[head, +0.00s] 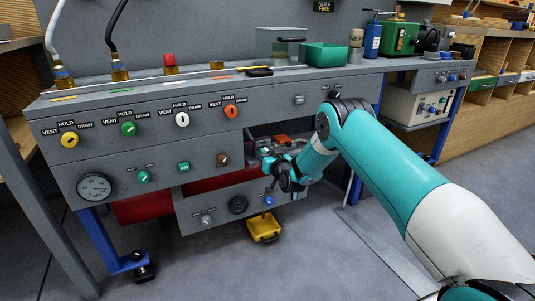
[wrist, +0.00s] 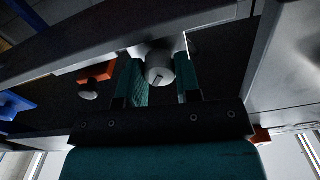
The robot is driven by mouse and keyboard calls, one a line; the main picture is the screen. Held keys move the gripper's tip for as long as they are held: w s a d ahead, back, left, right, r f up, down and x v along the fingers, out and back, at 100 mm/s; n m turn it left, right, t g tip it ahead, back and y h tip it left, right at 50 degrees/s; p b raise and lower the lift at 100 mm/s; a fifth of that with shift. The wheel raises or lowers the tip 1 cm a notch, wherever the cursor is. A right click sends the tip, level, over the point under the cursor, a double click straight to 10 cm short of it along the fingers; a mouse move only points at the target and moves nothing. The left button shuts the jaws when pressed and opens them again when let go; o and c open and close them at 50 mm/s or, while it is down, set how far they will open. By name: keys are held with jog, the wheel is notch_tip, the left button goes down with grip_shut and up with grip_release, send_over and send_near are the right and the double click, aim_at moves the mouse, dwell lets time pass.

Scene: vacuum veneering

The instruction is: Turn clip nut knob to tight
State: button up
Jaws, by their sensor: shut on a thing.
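In the wrist view a pale grey round knob (wrist: 159,76) with a dark line on its face sits between the teal fingers of my gripper (wrist: 161,68). I take it to be the clip nut knob. The fingers are shut on its sides. The line points roughly up and down in the picture. In the head view my gripper (head: 268,161) reaches into an open recess in the bench front. The knob cannot be made out there, and no tight marking is readable.
An orange block (wrist: 97,73) with a small grey knob (wrist: 88,90) is left of my gripper. A blue part (wrist: 12,104) lies farther left. Metal edges frame the recess closely. Coloured valve knobs line the bench front.

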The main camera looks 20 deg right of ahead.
jog(key=shift+m, duration=1.2)
jog(key=o, duration=0.9)
jog(key=shift+s+p, duration=0.1)
jog(key=shift+p, duration=0.2)
jog(key=shift+s+d+b, duration=0.2)
jog(key=shift+s+b, duration=3.75)
jog(key=shift+s, duration=0.4)
jog(key=shift+s+d+b, duration=0.2)
jog(key=shift+s+b, duration=3.75)
jog(key=shift+s, duration=0.35)
